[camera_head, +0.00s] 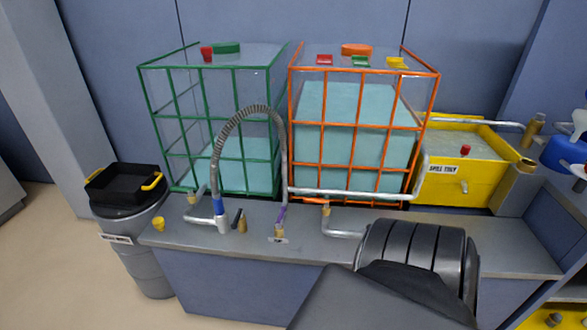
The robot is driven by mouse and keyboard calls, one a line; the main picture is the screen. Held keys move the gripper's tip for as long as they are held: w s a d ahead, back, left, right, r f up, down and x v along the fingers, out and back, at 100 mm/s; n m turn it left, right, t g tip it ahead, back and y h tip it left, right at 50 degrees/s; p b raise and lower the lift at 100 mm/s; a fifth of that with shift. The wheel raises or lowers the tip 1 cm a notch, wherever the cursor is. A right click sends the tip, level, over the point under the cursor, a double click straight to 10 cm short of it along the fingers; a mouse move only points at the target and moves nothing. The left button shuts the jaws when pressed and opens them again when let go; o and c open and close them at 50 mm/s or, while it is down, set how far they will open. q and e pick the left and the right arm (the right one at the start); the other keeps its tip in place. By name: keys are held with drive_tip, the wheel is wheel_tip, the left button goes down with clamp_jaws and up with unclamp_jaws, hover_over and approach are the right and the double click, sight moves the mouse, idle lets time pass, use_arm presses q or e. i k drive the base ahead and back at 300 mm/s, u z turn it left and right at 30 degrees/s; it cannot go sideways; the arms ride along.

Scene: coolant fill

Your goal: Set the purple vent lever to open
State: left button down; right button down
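Neither of my grippers is in view, and nothing is touching the lever.
A grey hose (250,110) arches over the bench (190,240). Green (211,170) and orange (292,130) caged tanks stand behind. A dark ribbed shape, possibly mine, covers the bench's right front.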

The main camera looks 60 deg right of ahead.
sight(284, 209)
drive_tip(key=k, duration=0.5)
drive_tip(key=u, duration=0.4)
drive_tip(key=i, duration=0.65)
drive_tip(key=z, duration=1.3)
